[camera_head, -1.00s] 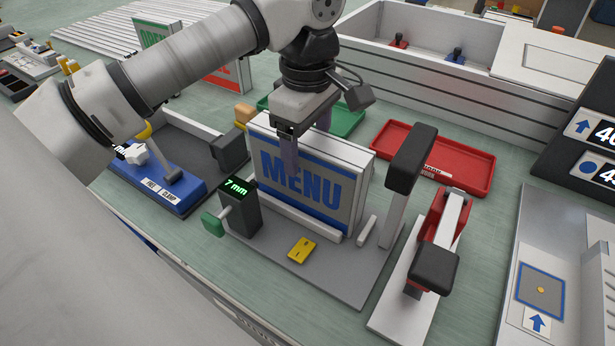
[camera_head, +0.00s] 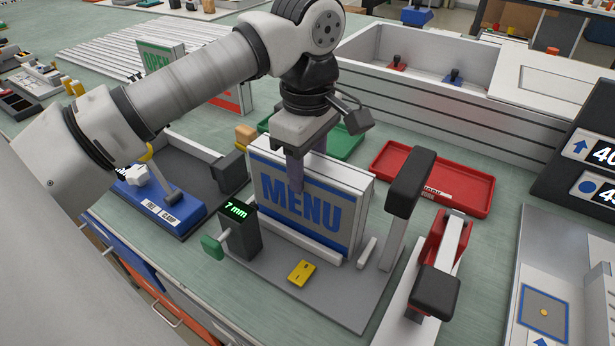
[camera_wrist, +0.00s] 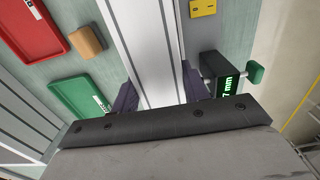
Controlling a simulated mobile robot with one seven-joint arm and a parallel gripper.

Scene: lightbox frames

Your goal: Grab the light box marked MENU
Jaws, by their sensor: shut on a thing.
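The light box marked MENU (camera_head: 318,212) stands upright on a grey base plate (camera_head: 352,308), its grey face with blue lettering and blue bands toward the front. My gripper (camera_head: 306,182) comes down from above near the box's left end. One finger lies over the front face and the other is behind the panel. The wrist view shows the top edge of the box (camera_wrist: 150,45) between the two dark fingers, and my gripper (camera_wrist: 155,98) is shut on it. The bottom of the box sits behind a white rail, so I cannot tell whether it touches the base.
A black gauge (camera_head: 240,230) reading 7 mm with a green knob stands left of the box. A black-topped post (camera_head: 408,185) and a red clamp (camera_head: 440,255) stand to the right. A red tray (camera_head: 465,185) and a green tray (camera_head: 345,142) lie behind.

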